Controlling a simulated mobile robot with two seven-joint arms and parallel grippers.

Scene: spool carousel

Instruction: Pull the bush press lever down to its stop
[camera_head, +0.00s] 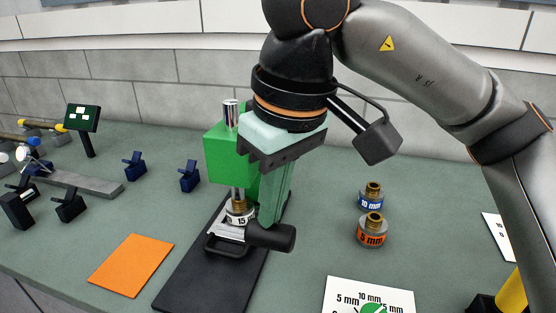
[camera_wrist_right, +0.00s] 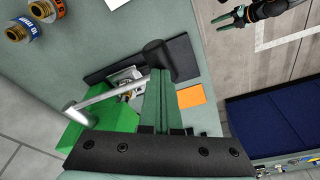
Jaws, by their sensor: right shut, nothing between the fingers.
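The green bush press (camera_head: 225,155) stands on a black base plate (camera_head: 208,265). A gold bush on a ring marked 15 (camera_head: 239,212) sits under its ram. The silver lever rod (camera_wrist_right: 97,98) runs from the press to a black knob (camera_wrist_right: 158,58); in the head view the knob (camera_head: 270,237) is low, near the base, and the fingers hide the rod. My right gripper (camera_head: 268,218) is shut and empty, pointing down, its tips at the knob; I cannot tell if they touch. My left gripper (camera_wrist_right: 232,16) shows small in the wrist view, fingers apart, away from the press.
Rings with gold bushes, marked 10 mm (camera_head: 371,197) and 5 mm (camera_head: 372,232), stand right of the press. An orange mat (camera_head: 131,265) lies to the left. A white size card (camera_head: 345,290) lies in front.

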